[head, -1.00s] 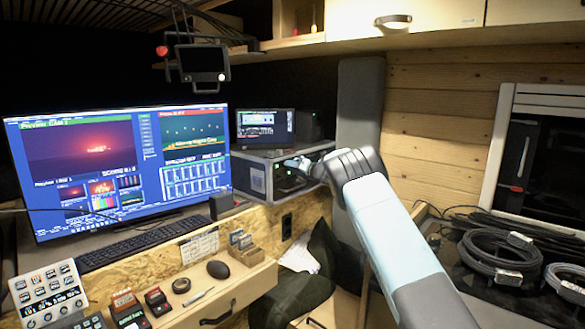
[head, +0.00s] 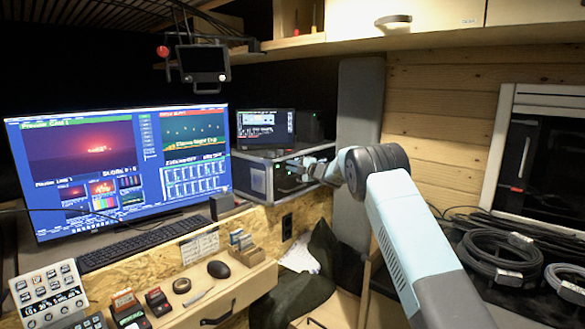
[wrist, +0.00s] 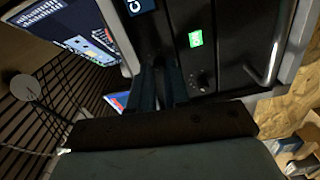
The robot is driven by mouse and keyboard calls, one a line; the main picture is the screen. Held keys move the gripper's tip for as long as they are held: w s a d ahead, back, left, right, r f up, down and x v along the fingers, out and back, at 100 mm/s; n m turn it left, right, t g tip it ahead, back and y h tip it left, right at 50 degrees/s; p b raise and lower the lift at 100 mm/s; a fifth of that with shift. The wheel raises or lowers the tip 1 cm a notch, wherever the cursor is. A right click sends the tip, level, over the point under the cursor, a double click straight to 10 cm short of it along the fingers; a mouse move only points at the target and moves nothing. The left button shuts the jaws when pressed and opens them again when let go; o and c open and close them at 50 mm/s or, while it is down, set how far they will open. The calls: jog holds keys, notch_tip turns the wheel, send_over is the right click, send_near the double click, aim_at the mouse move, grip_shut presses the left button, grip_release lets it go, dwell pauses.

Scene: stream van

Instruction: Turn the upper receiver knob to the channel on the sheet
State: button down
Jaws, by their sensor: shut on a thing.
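The receiver rack (head: 252,178), a silver-edged case with a dark front, stands right of the big monitor. My gripper (head: 300,166) is at its front. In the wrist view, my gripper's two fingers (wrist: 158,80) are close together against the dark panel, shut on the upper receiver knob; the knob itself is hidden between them. Beside them are a lit green display (wrist: 195,39) and a second, dark knob (wrist: 203,81), untouched. A blue display with a pale letter (wrist: 141,6) is cut off at the top edge. A small printed sheet (head: 199,246) is on the desk front, its text unreadable.
A metal handle (wrist: 270,55) stands out from the panel right of the second knob. A small screen (head: 265,127) sits on the rack. A grey column (head: 359,120) stands close behind my arm. Coiled cables (head: 487,262) lie at the right.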

jog(key=shift+w+d+f+m, duration=0.1)
jog(key=shift+m, duration=1.35)
jog(key=shift+s+d+f+m, duration=0.1)
jog(key=shift+d+f+m, duration=0.05)
jog(key=shift+m, duration=1.35)
jog(key=shift+w+d+f+m, duration=0.1)
jog(key=shift+m, duration=1.35)
jog(key=c, duration=1.3)
grip_release()
jog(key=shift+a, duration=0.1)
jog(key=shift+o, duration=1)
jog(key=shift+a+r, duration=0.1)
jog(key=shift+r, duration=0.05)
jog(key=v, duration=1.3)
jog(key=shift+s+d, duration=0.25)
jog(key=shift+d, duration=0.05)
